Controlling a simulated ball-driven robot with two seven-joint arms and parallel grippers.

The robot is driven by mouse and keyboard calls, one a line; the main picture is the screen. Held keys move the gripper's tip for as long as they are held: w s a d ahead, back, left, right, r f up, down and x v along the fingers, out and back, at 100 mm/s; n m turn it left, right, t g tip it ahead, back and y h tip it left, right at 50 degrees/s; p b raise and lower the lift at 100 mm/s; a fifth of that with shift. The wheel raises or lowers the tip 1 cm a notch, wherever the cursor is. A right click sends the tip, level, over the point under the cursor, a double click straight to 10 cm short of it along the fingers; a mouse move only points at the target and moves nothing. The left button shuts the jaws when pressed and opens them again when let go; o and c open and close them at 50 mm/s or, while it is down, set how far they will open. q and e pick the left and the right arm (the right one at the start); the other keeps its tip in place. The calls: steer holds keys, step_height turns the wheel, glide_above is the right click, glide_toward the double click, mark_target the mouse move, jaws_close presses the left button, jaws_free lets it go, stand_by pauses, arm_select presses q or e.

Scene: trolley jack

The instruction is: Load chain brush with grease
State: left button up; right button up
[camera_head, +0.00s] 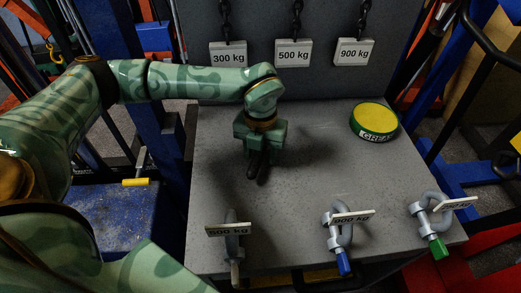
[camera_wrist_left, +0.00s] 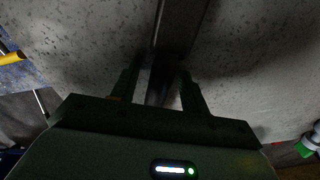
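The grease tin (camera_head: 374,120), with a yellow top and a green side marked GREASE, stands at the right back of the grey table top (camera_head: 310,185). My left gripper (camera_head: 258,172) points down over the table's left half, well left of the tin. In the left wrist view the two dark fingers of the left gripper (camera_wrist_left: 161,85) stand apart. A dark bar-like thing (camera_wrist_left: 180,28) runs between and beyond them. I cannot tell if it is the chain brush or if the fingers grip it. No brush shows clearly elsewhere. My right gripper is not in view.
Three tagged shackles line the front edge: left (camera_head: 230,245), middle with blue pin (camera_head: 343,262), right with green pin (camera_head: 438,247). Weight plates (camera_head: 293,53) hang on chains behind. A yellow-ended item (camera_head: 135,182) lies on the blue surface at left. The table's middle is clear.

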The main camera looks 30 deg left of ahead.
arm_select(q)
step_height(320, 180, up, 12)
steer(key=p, duration=0.3)
steer(key=shift+r, duration=0.15)
stand_by(0.4)
